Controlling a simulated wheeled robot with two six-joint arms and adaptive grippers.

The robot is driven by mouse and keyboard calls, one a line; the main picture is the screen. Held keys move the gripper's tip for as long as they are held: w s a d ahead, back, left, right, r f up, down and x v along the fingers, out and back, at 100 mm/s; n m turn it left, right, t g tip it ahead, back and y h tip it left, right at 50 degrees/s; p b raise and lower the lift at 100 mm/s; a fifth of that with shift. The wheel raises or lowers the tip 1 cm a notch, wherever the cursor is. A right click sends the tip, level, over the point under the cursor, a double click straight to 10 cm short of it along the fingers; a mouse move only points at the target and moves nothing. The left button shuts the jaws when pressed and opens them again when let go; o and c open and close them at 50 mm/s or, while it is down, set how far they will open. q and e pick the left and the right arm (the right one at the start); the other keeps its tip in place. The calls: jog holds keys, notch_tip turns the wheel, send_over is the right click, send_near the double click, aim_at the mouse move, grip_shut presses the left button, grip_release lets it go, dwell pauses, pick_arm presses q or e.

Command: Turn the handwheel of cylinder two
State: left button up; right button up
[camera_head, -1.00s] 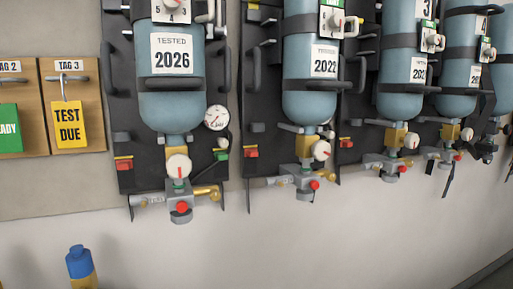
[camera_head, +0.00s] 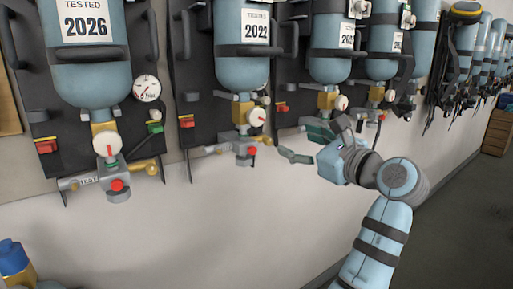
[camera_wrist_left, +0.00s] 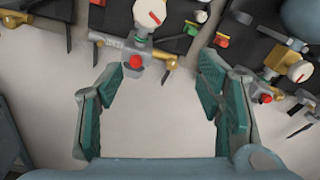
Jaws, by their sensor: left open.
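Blue-grey cylinders hang in a row on dark wall panels, among them one tagged 2026 (camera_head: 85,55) and one tagged 2022 (camera_head: 242,60). No cylinder number is readable, so I cannot tell which is cylinder two. Below each hangs a brass and grey valve with a white round wheel with a red mark, at the 2026 cylinder (camera_head: 107,144) and the 2022 cylinder (camera_head: 256,117). My left gripper (camera_head: 302,143) is open and empty, right of the 2022 valve. In the left wrist view its teal fingers (camera_wrist_left: 157,65) frame bare wall below a valve's red knob (camera_wrist_left: 135,62).
A pressure gauge (camera_head: 147,88) sits beside the 2026 cylinder. A blue-topped object (camera_head: 13,258) stands at the lower left. Harnesses (camera_head: 455,60) hang farther right, near a wooden cabinet (camera_head: 497,130). The wall below the valves is clear.

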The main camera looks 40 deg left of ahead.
aim_at(258, 115)
pick_arm(q)
notch_tip(258, 115, up, 4)
jog(key=s+p, duration=0.1)
jog(key=s, duration=0.2)
jog(key=shift+g+y, duration=0.3)
jog(key=shift+g, duration=0.1)
jog(key=p+x, duration=0.1)
jog(key=x, duration=0.4)
jog(key=p+x, duration=0.2)
jog(key=x, duration=0.3)
jog(key=w+p+x, duration=0.1)
jog(key=p+x, duration=0.1)
jog(key=x, duration=0.2)
jog(key=shift+a+f, duration=0.25)
jog(key=shift+f, duration=0.05)
jog(key=shift+d+r, duration=0.1)
jog(key=shift+r, duration=0.05)
jog(key=shift+s, duration=0.1)
jog(key=c, duration=1.2)
jog(key=shift+o, duration=0.2)
jog(key=shift+n+p, duration=0.3)
jog(key=shift+n, duration=0.1)
